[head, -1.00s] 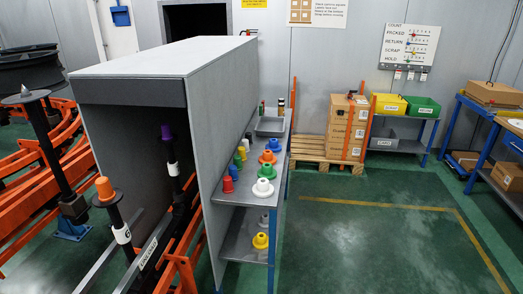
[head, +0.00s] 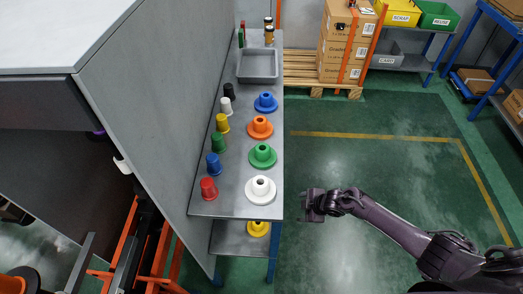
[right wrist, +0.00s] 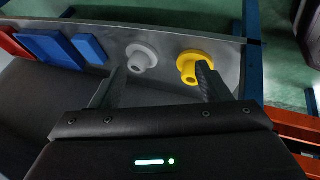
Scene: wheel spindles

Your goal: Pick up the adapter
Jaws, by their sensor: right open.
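Flanged adapters stand in a row on the grey shelf top (head: 222,207): blue (head: 266,103), orange (head: 260,127), green (head: 263,156) and white (head: 261,189). A yellow adapter (head: 257,228) sits on the lower shelf, partly hidden by the top. My right gripper (head: 307,205) is open and empty, just right of the shelf's near end. In the right wrist view, the right gripper's fingers (right wrist: 163,83) are spread apart. The yellow adapter (right wrist: 186,67) lies beyond the right finger, which overlaps it. A grey-white adapter (right wrist: 139,58) is left of it. My left gripper is out of view.
Coloured cups (head: 218,142) line the shelf's left side, beside a tall grey panel (head: 150,110). A grey tray (head: 258,65) is at the far end. Blue shelf legs (head: 273,258) stand near the gripper. Green floor (head: 380,160) to the right is clear.

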